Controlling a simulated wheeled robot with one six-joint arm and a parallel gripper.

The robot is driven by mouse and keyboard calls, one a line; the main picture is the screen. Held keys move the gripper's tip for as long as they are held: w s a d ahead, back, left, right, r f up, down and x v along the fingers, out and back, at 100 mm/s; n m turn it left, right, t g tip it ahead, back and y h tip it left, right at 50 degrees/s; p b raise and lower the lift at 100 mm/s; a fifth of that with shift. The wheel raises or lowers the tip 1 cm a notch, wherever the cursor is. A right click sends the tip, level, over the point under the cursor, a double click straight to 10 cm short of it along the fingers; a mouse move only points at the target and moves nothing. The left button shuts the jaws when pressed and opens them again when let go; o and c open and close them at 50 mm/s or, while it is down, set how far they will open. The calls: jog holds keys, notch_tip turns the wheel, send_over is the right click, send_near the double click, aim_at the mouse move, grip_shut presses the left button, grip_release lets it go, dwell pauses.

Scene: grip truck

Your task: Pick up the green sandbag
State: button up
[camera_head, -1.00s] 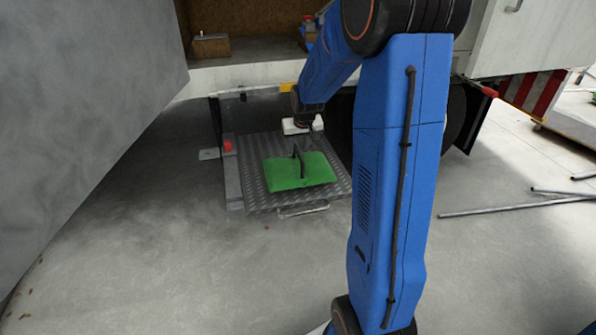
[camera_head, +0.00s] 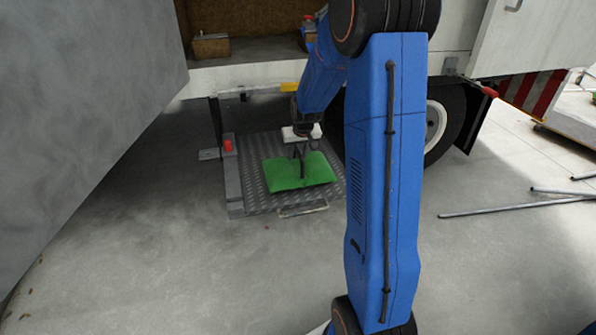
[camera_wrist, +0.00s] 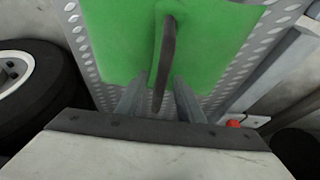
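The green sandbag (camera_head: 285,178) lies flat on a grey metal tread plate (camera_head: 256,196) low beside the truck. Its dark strap handle (camera_wrist: 167,50) stands up from the middle of the bag. My gripper (camera_wrist: 158,92) is open, with one finger on each side of the handle's near end in the wrist view. I see a gap between each finger and the handle. In the head view my gripper (camera_head: 302,146) is small and partly blends with the handle, just above the bag. My arm hides the plate's right side.
A red knob (camera_head: 228,146) sits at the plate's left edge, and a metal bar handle (camera_head: 302,209) is at its front. A truck wheel (camera_head: 437,125) is to the right. A large grey panel (camera_head: 80,110) fills the left. Metal pipes (camera_head: 520,207) lie on the right floor.

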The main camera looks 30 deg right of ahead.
jog(key=shift+f, duration=0.15)
dwell(0.3)
grip_shut()
dwell(1.1)
